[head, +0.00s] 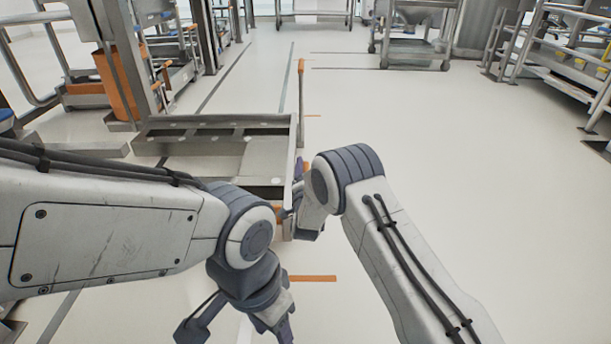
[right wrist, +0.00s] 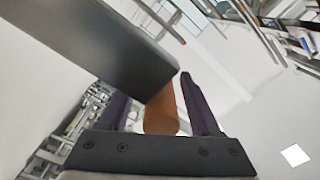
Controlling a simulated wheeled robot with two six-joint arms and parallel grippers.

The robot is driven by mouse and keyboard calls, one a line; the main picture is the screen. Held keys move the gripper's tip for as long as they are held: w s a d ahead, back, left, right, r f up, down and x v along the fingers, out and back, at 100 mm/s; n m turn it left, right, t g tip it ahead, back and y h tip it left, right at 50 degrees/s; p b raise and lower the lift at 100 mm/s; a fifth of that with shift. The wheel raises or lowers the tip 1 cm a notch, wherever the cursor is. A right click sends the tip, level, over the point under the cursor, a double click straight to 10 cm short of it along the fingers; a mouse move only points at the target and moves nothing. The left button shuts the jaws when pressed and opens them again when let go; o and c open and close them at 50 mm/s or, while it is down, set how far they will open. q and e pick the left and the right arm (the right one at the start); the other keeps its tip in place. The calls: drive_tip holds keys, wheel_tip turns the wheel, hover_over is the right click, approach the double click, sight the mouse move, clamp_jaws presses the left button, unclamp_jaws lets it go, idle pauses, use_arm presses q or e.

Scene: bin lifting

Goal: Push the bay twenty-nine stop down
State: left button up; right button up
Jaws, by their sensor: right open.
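A low grey metal frame (head: 190,146) stands on the floor ahead of my arms. An upright lever with an orange grip (head: 301,66) rises at its far right corner. My right gripper (head: 298,190) is at the frame's near right side, partly hidden by its own wrist. In the right wrist view its fingers (right wrist: 160,100) are open, with an orange cylindrical grip (right wrist: 163,112) between them. A dark grey metal bar (right wrist: 110,50) crosses in front of part of that grip. Contact cannot be told. My left gripper (head: 278,328) hangs low at the bottom edge; its jaws are unclear. No bay number is readable.
Metal racks with orange parts (head: 117,80) stand at the left. A wheeled steel cart (head: 415,45) stands at the back, and shelving (head: 570,60) is at the right. Orange floor marks (head: 313,278) lie beside the frame. The floor at the right is clear.

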drive_tip(key=shift+w, duration=0.1)
clamp_jaws()
idle(1.4)
